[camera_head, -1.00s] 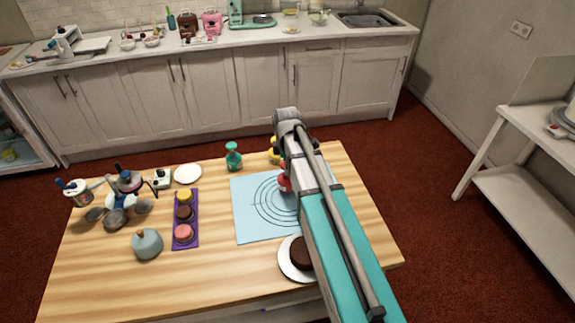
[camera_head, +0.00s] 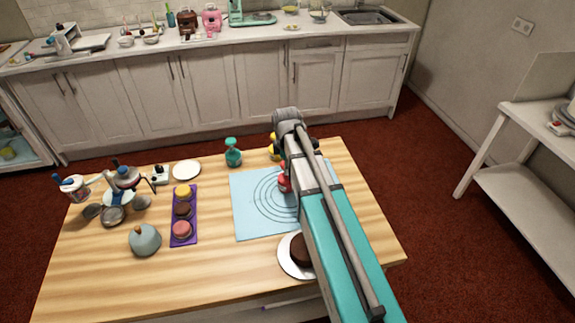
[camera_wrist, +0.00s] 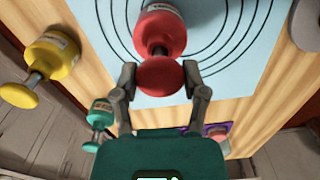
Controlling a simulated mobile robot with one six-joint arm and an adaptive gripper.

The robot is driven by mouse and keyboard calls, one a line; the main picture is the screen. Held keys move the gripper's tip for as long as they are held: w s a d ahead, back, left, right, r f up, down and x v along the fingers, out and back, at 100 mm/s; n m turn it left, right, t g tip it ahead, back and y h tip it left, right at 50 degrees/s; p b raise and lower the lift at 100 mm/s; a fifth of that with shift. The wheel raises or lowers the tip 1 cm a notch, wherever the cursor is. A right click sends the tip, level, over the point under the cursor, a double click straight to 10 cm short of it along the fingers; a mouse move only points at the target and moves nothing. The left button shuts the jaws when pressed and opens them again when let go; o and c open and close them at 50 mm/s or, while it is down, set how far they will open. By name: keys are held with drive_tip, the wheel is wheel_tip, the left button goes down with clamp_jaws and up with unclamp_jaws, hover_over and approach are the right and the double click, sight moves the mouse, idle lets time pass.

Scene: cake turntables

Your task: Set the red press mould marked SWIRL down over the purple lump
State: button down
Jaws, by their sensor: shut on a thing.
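The red press mould (camera_wrist: 165,30) has a round red knob (camera_wrist: 158,77) and a small pale label, too unclear to read. My gripper (camera_wrist: 158,80) is shut on the knob, one finger on each side. The mould is over the blue mat with dark rings (camera_wrist: 220,75). In the head view the red mould (camera_head: 284,184) shows beside my arm, over the ringed mat (camera_head: 250,225). I cannot tell whether it touches the mat. No purple lump shows; the mould or my arm may hide it.
A yellow mould (camera_wrist: 50,52) and a teal mould (camera_wrist: 102,112) stand behind the mat. A plate with a dark cake (camera_head: 300,248) is at the mat's front right. A purple strip with small cakes (camera_head: 183,240) lies left of the mat.

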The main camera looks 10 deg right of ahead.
drive_tip(key=shift+f, duration=0.25)
drive_tip(key=shift+c, duration=0.2)
unclamp_jaws()
drive_tip(key=shift+o, duration=0.2)
drive_tip(key=shift+r, duration=0.15)
drive_tip(key=shift+r+p, duration=3.4)
drive_tip(key=shift+r, duration=0.05)
